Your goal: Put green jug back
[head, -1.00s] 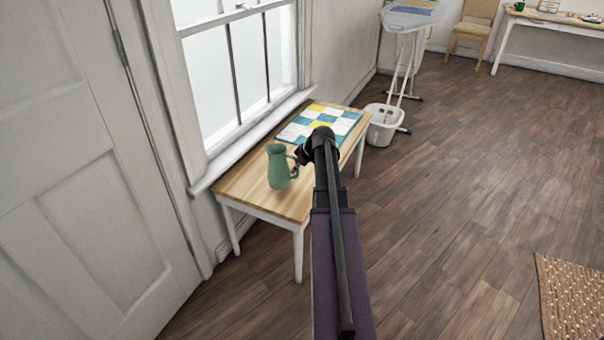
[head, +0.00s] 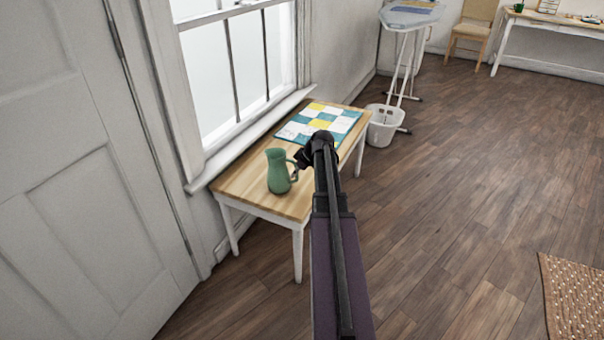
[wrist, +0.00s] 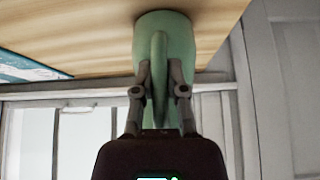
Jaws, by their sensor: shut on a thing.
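The green jug (head: 278,172) is upright at the wooden table by the window, with its handle to the right. I cannot tell whether its base touches the tabletop. My gripper (head: 300,160) is at the jug's handle side. In the wrist view, the fingers (wrist: 160,85) are shut on the handle of the jug (wrist: 178,35), one on each side of it. The fingertips are partly hidden in the head view.
The small wooden table (head: 240,188) has a patchwork cloth (head: 322,122) on its far part. A white basket (head: 383,127) and an ironing board (head: 410,18) stand beyond. A woven rug (head: 574,300) lies at lower right. The floor between is clear.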

